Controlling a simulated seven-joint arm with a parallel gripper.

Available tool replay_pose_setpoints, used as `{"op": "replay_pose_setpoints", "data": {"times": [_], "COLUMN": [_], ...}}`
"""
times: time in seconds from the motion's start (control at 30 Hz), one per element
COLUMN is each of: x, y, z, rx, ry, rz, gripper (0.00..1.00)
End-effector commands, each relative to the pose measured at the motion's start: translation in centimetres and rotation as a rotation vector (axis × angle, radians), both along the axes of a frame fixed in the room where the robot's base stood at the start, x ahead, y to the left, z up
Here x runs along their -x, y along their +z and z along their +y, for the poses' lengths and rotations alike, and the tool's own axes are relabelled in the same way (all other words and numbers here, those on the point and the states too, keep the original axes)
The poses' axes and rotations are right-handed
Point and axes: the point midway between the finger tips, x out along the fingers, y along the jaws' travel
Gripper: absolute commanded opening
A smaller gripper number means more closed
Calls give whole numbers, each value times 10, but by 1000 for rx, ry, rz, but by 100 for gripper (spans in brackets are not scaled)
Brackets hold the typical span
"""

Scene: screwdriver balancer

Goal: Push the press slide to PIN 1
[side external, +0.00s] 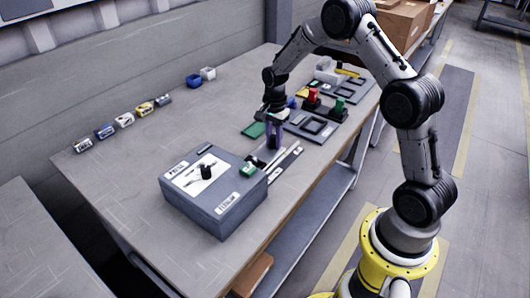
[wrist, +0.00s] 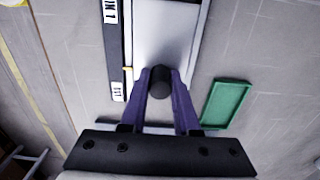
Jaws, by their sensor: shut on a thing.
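The press slide's black round knob (wrist: 160,82) sits between the two purple fingers of my gripper (wrist: 159,90) in the wrist view. My gripper is shut on it. The knob stands over a light grey metal track (wrist: 165,32) that runs up the picture. A black strip along the track's left side carries a white label ending in "N 1" (wrist: 111,12) at the top and another label (wrist: 117,91) lower down, near the knob's level. In the side view my gripper (side external: 274,143) is low over the track (side external: 284,163); the fingers hide the knob there.
A grey box (side external: 213,192) with a black knob on top stands at the track's near end. A green tray (wrist: 225,103) lies right of the track. Black fixtures (side external: 318,126) with red and green parts stand beyond. Several small coloured boxes (side external: 125,120) line the table's left side.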

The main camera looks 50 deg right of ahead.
Motion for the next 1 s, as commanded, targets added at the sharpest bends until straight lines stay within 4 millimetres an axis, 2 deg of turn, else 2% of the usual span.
{"op": "replay_pose_setpoints", "data": {"times": [1.0], "x": [-1], "y": [1], "z": [56], "rx": [0], "ry": [2], "rz": [-2], "gripper": [0]}}
